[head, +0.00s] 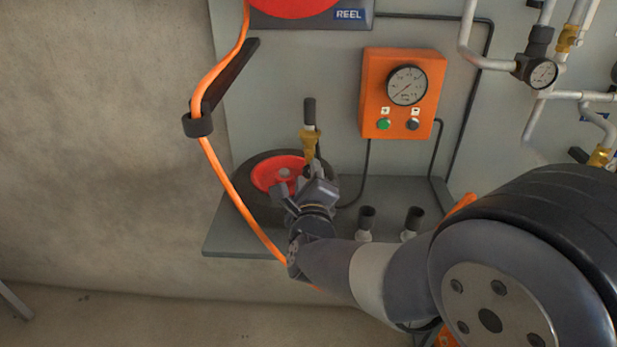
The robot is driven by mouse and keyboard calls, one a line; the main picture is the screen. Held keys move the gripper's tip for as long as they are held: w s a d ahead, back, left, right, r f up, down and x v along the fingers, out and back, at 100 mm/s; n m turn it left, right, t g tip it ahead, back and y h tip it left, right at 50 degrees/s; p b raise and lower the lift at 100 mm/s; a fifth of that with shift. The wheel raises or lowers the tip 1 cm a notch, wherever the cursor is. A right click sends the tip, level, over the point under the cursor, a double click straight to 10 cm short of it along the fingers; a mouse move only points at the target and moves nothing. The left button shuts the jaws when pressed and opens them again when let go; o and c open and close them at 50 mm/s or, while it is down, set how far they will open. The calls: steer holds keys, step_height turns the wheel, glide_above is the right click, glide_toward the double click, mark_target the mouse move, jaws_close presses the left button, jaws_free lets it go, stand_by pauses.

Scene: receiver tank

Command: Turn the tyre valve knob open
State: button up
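A black tyre (250,165) with a red rim (264,173) rests on the grey shelf, left of centre. A small grey round part (285,173) shows at the rim's middle; I cannot tell if it is the valve knob. A brass fitting (309,143) with a black upright end (309,111) stands just behind my gripper. My gripper (304,182) is over the right side of the tyre, beside the grey part and in front of the brass fitting's lower end. Its fingers are small and partly overlap these things, so contact and opening are unclear.
An orange box (374,97) with a pressure gauge (407,85) and green and black buttons hangs on the panel. An orange hose (219,165) runs down through a black holder (198,125). Two black-topped fittings stand on the shelf (231,240). Pipes fill the upper right.

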steer(key=c, duration=0.7)
